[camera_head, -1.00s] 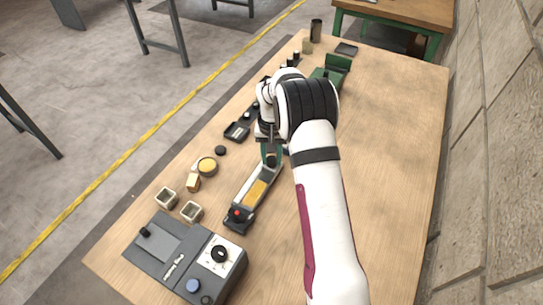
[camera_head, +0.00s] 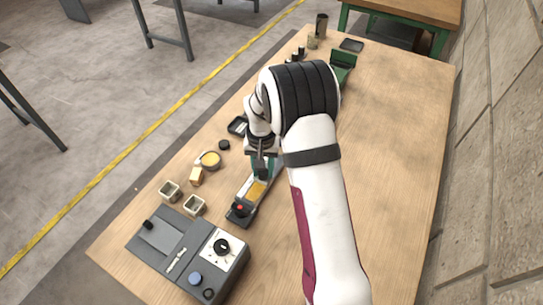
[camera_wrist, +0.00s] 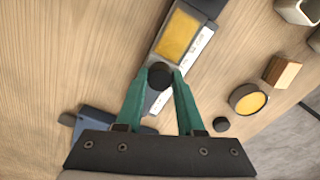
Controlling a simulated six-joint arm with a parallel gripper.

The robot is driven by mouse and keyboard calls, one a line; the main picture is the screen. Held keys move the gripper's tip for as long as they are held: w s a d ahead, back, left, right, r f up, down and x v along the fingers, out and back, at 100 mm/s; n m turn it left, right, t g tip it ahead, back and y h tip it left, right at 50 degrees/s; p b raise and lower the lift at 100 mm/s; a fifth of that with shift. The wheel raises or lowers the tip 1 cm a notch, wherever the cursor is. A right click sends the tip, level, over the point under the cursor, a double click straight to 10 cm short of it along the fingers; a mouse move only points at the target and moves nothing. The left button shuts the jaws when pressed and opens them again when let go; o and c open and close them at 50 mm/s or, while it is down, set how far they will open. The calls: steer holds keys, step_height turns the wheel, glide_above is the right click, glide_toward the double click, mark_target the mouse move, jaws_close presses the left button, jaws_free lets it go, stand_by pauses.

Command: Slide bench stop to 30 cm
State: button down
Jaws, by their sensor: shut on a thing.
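The bench stop's long narrow rail (camera_head: 245,217) lies along the table, with a yellow panel (camera_head: 257,190) and a red knob (camera_head: 240,208) at its near end. In the wrist view, the yellow panel (camera_wrist: 178,36) sits beside a white strip (camera_wrist: 196,45) whose marks are too small to read. My gripper (camera_head: 262,172) is over the rail, just beyond the yellow panel. In the wrist view, its green fingers (camera_wrist: 162,75) are shut on a dark round knob (camera_wrist: 159,76). My arm hides the middle of the rail, and I cannot read the stop's position.
A grey control box (camera_head: 187,255) stands at the near left. A green bracket (camera_head: 343,65) stands farther back. The table's right side is clear.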

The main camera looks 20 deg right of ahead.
mark_target(261, 175)
steer(key=shift+s+a, duration=0.4)
steer(key=c, duration=0.5)
jaws_free()
step_height(261, 175, up, 16)
steer(key=shift+f, duration=0.1)
